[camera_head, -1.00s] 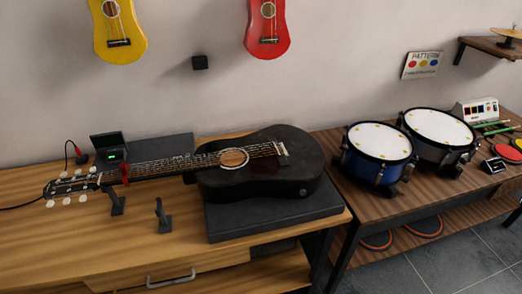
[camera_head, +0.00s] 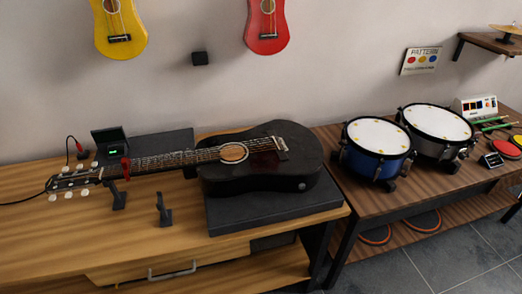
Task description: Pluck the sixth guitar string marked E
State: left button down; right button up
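A black acoustic guitar (camera_head: 290,160) lies on its back, its body on a dark flat block and its neck (camera_head: 160,162) pointing left. The strings run from the headstock (camera_head: 70,180), with its white tuning pegs, over the round sound hole (camera_head: 233,152) to the bridge (camera_head: 281,147). A red clip (camera_head: 125,168) sits on the neck near the headstock. The single strings and any E mark are too small to tell apart. Neither of my grippers is in view.
A small tuner with a green display (camera_head: 110,141) stands behind the headstock. Black stands (camera_head: 163,210) rise in front of the neck. A dark block (camera_head: 270,212) supports the body. Drums (camera_head: 378,148) stand on the right table. The wooden table's front left (camera_head: 60,240) is clear.

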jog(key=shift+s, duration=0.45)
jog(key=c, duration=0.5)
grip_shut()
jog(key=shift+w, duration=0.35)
